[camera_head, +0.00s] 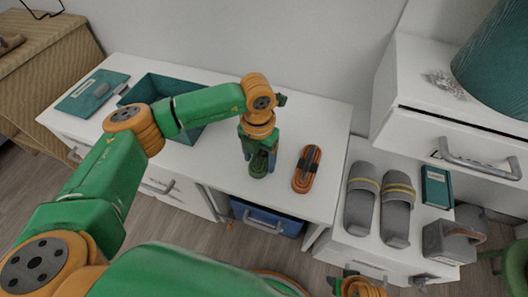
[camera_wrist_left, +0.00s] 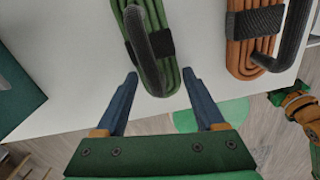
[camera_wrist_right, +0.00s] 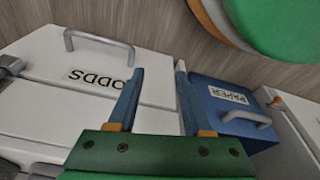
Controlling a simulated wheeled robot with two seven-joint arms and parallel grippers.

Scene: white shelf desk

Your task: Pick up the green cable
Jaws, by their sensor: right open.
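The green cable (camera_head: 259,163) is a coiled bundle with a black strap and handle, lying on the white desk. In the left wrist view the green cable (camera_wrist_left: 152,50) lies between and just beyond the two fingertips. My left gripper (camera_head: 259,152) points down over the cable; in its wrist view the left gripper (camera_wrist_left: 160,82) is open with nothing clamped. My right gripper (camera_wrist_right: 158,72) is open and empty, low in front of drawers. An orange cable (camera_head: 307,169) of the same kind lies to the right; it also shows in the left wrist view (camera_wrist_left: 252,45).
A teal open box (camera_head: 152,88) and a teal book (camera_head: 92,92) are on the desk's left. Grey slippers (camera_head: 378,205) rest on the lower right shelf. A blue drawer marked PAPER (camera_wrist_right: 215,105) is under the desk. Desk surface around the orange cable is clear.

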